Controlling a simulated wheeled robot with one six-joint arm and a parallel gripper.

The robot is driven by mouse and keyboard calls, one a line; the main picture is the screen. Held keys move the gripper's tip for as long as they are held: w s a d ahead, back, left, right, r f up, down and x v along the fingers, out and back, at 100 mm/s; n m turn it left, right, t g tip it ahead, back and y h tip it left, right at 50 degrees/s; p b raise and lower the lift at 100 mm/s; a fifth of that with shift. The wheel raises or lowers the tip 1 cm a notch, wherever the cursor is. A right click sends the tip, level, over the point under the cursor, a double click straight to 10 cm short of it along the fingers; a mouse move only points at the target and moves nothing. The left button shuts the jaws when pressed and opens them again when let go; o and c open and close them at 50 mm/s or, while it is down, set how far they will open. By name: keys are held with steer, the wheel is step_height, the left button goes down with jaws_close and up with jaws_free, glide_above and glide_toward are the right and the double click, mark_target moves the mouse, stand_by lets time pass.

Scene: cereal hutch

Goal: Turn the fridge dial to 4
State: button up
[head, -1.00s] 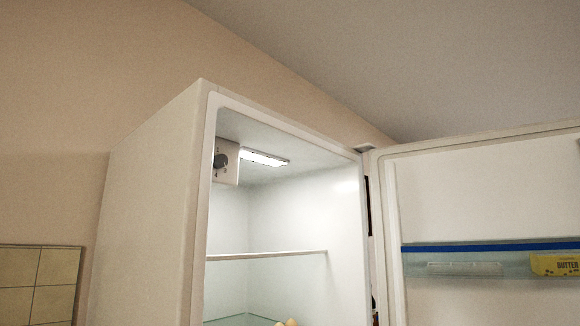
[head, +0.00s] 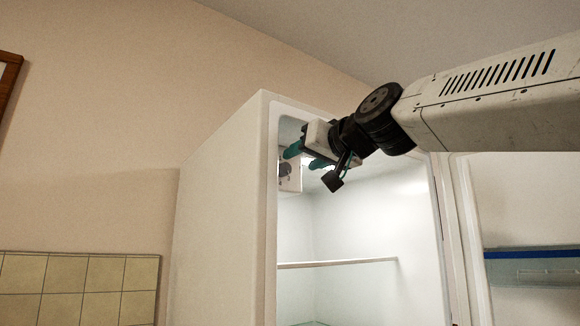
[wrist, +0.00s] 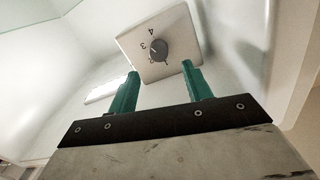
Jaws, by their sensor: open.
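The fridge dial is a round dark grey knob (wrist: 159,50) on a white control box (wrist: 182,28). In the wrist view the numerals 4 and 3 show beside it, upside down; I cannot read its setting surely. In the head view the dial (head: 286,170) sits at the upper left inside the open fridge (head: 222,200), partly behind my gripper. My gripper (wrist: 160,72) has two teal fingers, open and empty, pointing at the dial. In the wrist view the fingertips are just short of the dial, one towards each side. The gripper (head: 305,157) is inside the fridge's top opening.
A lit lamp strip (wrist: 106,88) is on the fridge ceiling close to the left finger. A shelf (head: 340,263) lies well below the gripper. The open door (head: 520,205) with its rack is at the right. The fridge's side wall is close to the dial.

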mark_target(287, 167)
steer(key=x, duration=0.6)
steer(key=shift+a+f, duration=0.1)
steer(key=c, duration=1)
